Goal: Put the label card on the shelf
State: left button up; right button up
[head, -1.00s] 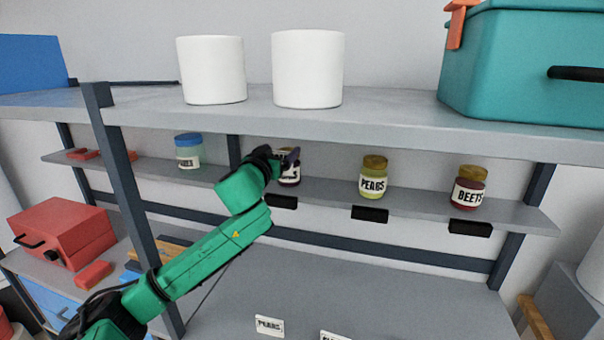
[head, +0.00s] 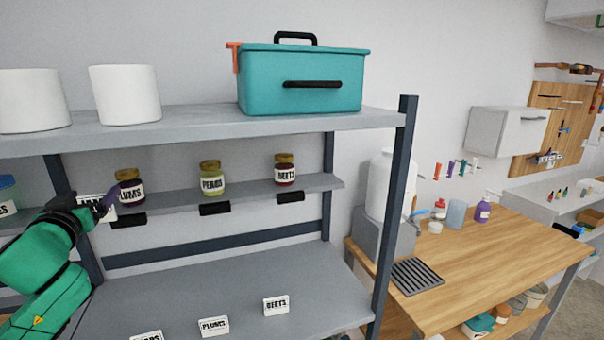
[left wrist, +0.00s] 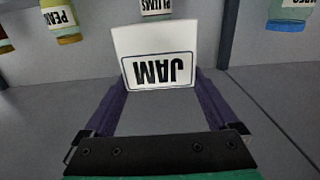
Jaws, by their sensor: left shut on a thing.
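My left gripper (head: 106,202) is shut on the white label card (head: 90,208), partly hidden by it at the left of the head view. The left wrist view shows the card (left wrist: 160,55) between the purple fingers, its JAM lettering upside down there. In the head view the card is just left of the plums jar (head: 130,190), in front of the narrow jar shelf (head: 245,192). I cannot tell whether the card touches this shelf. My right gripper is not in view.
Pears (head: 212,180) and beets (head: 285,172) jars stand on the narrow shelf, with black holders (head: 214,209) on its front edge. Below, label cards for plums (head: 213,327) and beets (head: 276,306) stand on the wide lower shelf (head: 235,285). A dark post (head: 393,220) bounds the right side.

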pick_arm(q)
jog(key=s+d+f+b, duration=0.15)
jog(key=d+f, duration=0.25)
jog(key=f, duration=0.5)
jog(key=s+d+f, duration=0.2)
jog(key=d+f, duration=0.1)
jog(key=f, duration=0.5)
jog(key=s+d+f+b, duration=0.15)
jog(key=d+f, duration=0.25)
jog(key=f, duration=0.5)
jog(key=s+d+f+m+t+h+b, duration=0.1)
jog(key=s+d+f+m+h, duration=0.3)
jog(key=s+d+f, duration=0.9)
jog(key=s+d+h, duration=0.2)
jog(key=d, duration=0.1)
jog(key=shift+s, duration=0.15)
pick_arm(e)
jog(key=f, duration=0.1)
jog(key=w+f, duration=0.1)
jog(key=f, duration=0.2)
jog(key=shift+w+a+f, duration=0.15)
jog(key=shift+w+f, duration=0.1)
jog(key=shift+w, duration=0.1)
